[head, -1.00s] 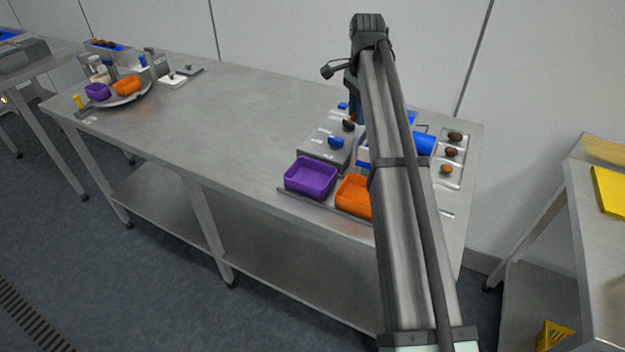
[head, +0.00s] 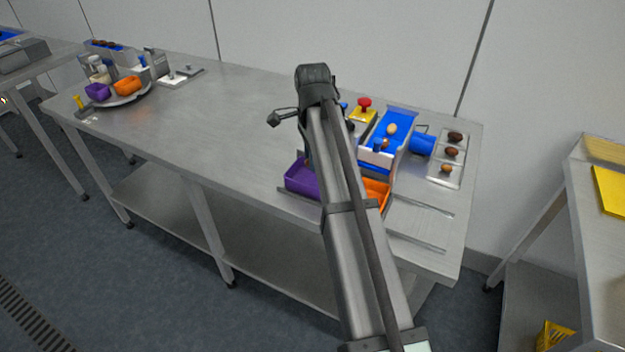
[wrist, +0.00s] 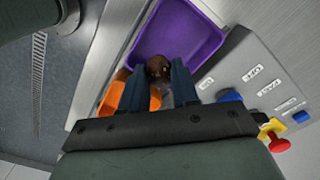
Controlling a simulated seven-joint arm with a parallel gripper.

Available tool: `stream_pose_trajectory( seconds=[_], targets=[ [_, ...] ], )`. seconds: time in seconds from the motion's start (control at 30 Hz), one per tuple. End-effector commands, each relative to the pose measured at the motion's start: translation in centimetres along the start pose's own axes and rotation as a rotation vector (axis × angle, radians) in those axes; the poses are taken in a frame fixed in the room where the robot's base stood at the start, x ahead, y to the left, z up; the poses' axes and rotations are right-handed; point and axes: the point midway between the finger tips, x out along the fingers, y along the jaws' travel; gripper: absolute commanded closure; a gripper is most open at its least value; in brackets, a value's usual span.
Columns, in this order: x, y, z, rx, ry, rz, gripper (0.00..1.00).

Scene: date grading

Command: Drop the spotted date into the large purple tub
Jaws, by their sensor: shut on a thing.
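My gripper (wrist: 158,85) is shut on a brown date (wrist: 158,67) in the wrist view. The date lies in front of the large purple tub (wrist: 180,32), apparently above its near part; the height between them is hard to judge. In the head view the purple tub (head: 298,182) stands near the front edge of the table, partly hidden by my arm. My fingertips are hidden in that view. Spots on the held date cannot be made out.
An orange tub (head: 376,192) sits right of the purple one, also in the wrist view (wrist: 116,90). A grey box with labels and a blue knob (wrist: 229,96), a red button (head: 365,103), a blue chute (head: 402,122) and a tray of dates (head: 436,171) are close by.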

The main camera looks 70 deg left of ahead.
Motion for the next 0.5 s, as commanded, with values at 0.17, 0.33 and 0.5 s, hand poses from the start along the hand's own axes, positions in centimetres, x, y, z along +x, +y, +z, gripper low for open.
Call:
stream_pose_trajectory(
  seconds=[0.17,0.33,0.5],
  targets=[
    [1.9,0.1,0.0,0.0,0.0,0.002,0.85],
    [3.5,0.1,0.0,0.0,0.0,0.002,0.85],
    [4.0,0.0,0.0,0.0,0.0,0.001,0.85]
  ],
)
